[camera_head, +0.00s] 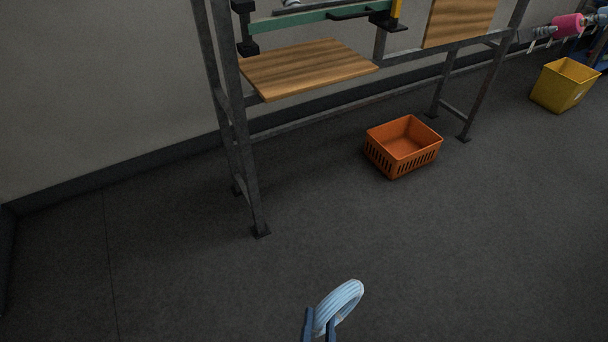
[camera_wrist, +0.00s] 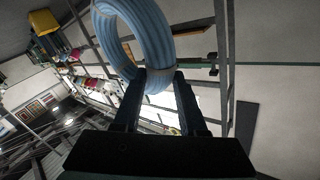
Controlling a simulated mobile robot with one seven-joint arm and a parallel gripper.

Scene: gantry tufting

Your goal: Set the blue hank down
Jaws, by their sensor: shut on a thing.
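The blue hank (camera_head: 341,304) is a pale blue ring of wound yarn, seen at the bottom of the head view. My gripper (camera_head: 320,325) is shut on the lower part of its ring and holds it up in front of the dark floor. In the wrist view the hank (camera_wrist: 137,36) fills the top middle, tilted, with its top cut off by the frame. The fingers of my gripper (camera_wrist: 160,85) close on the near side of the ring. The rest of the ring stands clear of the fingers.
A metal frame carries a wooden board (camera_head: 308,68) at the left and another board (camera_head: 458,20) at the right. An empty orange crate (camera_head: 374,160) stands on the floor by the frame. A yellow bin (camera_head: 557,92) stands farther right. The floor between is clear.

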